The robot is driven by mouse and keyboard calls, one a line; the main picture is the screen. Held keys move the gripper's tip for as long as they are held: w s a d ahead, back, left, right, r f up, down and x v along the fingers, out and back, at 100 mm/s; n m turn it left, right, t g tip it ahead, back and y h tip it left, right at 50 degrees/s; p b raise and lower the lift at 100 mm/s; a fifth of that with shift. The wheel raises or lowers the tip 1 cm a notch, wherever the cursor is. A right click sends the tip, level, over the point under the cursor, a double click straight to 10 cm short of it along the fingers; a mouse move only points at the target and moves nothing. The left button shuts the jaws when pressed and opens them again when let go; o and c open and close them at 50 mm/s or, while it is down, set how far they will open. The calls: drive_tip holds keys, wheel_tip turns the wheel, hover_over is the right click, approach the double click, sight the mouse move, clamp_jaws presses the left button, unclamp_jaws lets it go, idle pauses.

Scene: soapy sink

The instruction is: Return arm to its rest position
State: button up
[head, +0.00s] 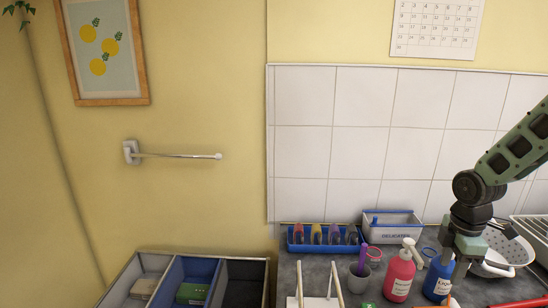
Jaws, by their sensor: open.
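My arm (508,155) enters from the right edge of the head view and bends down over the right part of the counter. My gripper (460,264) points downward at its end, with its jaws open. It overlaps the blue bottle (437,282) in the picture and stands just left of a white colander (508,252). I see nothing held in it. The fingertips are small and partly lost against the things behind them, so I cannot tell if they touch the bottle.
A pink pump bottle (399,278), a grey cup (361,284) with a purple-handled tool, a white "delicates" bin (392,227) and a blue tray (323,240) crowd the counter. A three-part bin (131,269) stands lower left. A towel bar (180,156) juts from the wall. The air at centre is clear.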

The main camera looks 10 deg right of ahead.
drive_tip(key=s+a+r+m+t, duration=0.1)
drive_tip(key=s+a+r+m, duration=0.1)
drive_tip(key=a+r+m, duration=0.45)
drive_tip(key=s+a+r+m+t, duration=0.25)
drive_tip(key=a+m, duration=0.45)
drive_tip(key=a, duration=0.4)
drive_tip(key=s+a+f+n+g+b, duration=0.1)
drive_tip(key=s+a+f+n+b, duration=0.2)
drive_tip(key=a, duration=0.6)
drive_tip(key=s+a+f+n+g+b, duration=0.2)
drive_tip(key=s+a+f+n+b, duration=0.2)
drive_tip(key=s+a+b, duration=0.3)
drive_tip(key=s+a, duration=0.2)
drive_tip(key=s, duration=0.1)
drive_tip(key=shift+f+y, duration=0.4)
